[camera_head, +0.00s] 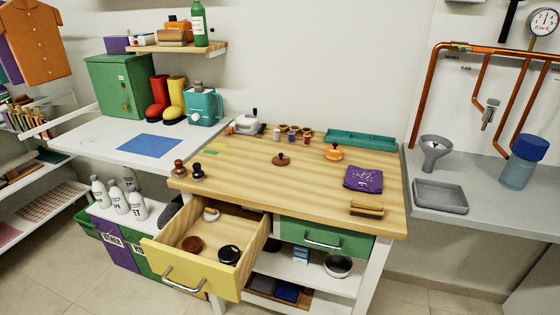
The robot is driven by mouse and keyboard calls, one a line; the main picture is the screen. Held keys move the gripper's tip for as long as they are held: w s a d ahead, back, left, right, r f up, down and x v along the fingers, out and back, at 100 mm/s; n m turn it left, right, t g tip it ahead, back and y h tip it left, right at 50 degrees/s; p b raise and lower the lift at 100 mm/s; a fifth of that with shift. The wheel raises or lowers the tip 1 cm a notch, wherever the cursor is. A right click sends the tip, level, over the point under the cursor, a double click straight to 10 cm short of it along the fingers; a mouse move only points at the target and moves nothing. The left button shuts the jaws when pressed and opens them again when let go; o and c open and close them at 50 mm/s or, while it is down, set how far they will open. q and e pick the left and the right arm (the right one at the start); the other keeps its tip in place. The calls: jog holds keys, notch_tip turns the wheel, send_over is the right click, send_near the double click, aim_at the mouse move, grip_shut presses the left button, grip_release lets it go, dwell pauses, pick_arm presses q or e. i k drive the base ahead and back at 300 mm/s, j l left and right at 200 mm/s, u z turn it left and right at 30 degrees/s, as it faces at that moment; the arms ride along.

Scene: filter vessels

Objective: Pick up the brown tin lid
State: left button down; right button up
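A small brown round lid with a knob on top (281,160) lies on the middle of the wooden worktop. A brown round piece (192,244) lies in the open yellow-fronted drawer (171,270); I cannot tell whether it is a lid or a whole tin. Beside it in the drawer is a black round tin (229,254), and a small white and brown item (211,214) sits further back. Neither of my grippers is in view.
The wooden worktop (235,172) also holds an orange pot (333,152), a purple cloth (363,178), a brush (366,208), a teal tray (360,139) and several small jars. Two dark knobbed items (197,170) stand at its left edge. The green drawer (323,237) is shut.

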aim_at(281, 160)
jog(key=i+l, duration=0.15)
jog(key=i+l+u, duration=0.2)
jog(key=l, duration=0.15)
jog(key=i+l+u, duration=0.15)
jog(key=l, duration=0.2)
jog(key=i+l+u, duration=0.2)
jog(key=l, duration=0.15)
jog(key=k, duration=0.05)
